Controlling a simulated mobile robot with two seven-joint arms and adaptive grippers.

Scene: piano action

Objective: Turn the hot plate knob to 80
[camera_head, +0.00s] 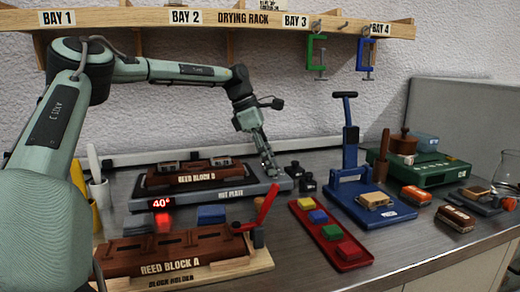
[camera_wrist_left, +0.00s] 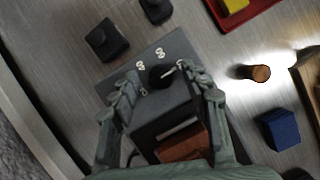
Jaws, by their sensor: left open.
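The hot plate (camera_head: 215,197) stands at the back of the bench, with a red display (camera_head: 161,203) reading 40°. Reed block B (camera_head: 190,173) lies on it. My left gripper (camera_head: 268,167) reaches down at the plate's right end. In the left wrist view, the black knob (camera_wrist_left: 160,76) sits on the plate's grey end between the open fingers of my left gripper (camera_wrist_left: 162,88). Its white pointer line points right and slightly up. White numbers ring the knob, too blurred to read surely. I cannot tell whether either finger touches the knob. My right gripper is out of view.
Two small black objects (camera_head: 308,184) stand just right of the plate. A red tray (camera_head: 330,243) with coloured blocks and a blue press (camera_head: 360,200) stand further right. Reed block A (camera_head: 180,250) is in front. The drying rack (camera_head: 220,18) hangs above.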

